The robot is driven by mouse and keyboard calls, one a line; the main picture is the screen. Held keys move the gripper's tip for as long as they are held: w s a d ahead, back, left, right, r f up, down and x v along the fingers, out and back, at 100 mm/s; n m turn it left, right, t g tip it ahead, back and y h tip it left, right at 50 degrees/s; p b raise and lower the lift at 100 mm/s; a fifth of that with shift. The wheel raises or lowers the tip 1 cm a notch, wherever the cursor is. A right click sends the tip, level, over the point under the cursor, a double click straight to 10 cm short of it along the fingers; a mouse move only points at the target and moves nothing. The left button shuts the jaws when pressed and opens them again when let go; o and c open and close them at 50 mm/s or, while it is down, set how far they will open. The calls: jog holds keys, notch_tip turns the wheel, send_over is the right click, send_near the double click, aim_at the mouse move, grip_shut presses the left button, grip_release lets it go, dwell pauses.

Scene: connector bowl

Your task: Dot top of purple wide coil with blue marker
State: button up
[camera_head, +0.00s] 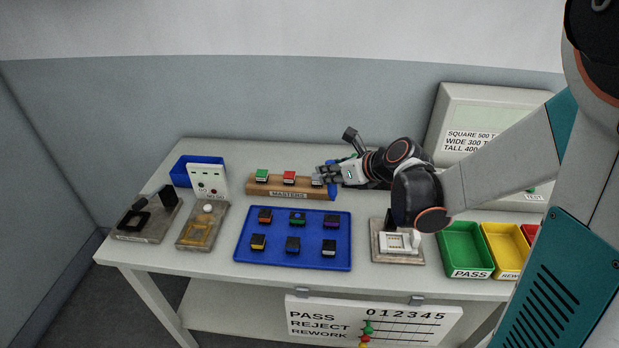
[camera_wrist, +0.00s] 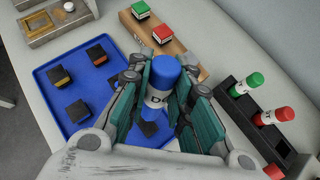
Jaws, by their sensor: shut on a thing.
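My gripper (camera_head: 324,178) is at the right end of the wooden masters block, beyond the blue tray (camera_head: 242,256). In the wrist view my gripper (camera_wrist: 160,108) is shut on an upright blue marker (camera_wrist: 163,78) with a white lettered label. The marker's lower end is hidden. The purple coil (camera_head: 331,221) sits at the tray's back right corner, apart from the gripper. A dark coil top (camera_wrist: 149,129) shows beyond the fingers in the wrist view; its colour is unclear.
Several other small coils, including an orange one (camera_head: 265,215) and a yellow one (camera_head: 258,242), share the tray. The masters block (camera_wrist: 183,49) carries green and red pieces. A black rack (camera_wrist: 252,121) holds green and red markers. Green (camera_head: 465,250) and yellow bins stand right.

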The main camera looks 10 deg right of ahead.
aim_at(330, 189)
jog(key=shift+f+b, duration=2.3)
jog(key=shift+f, duration=0.75)
jog(key=shift+f+b, duration=0.55)
jog(key=shift+r+p, duration=2.7)
jog(key=shift+r, duration=0.85)
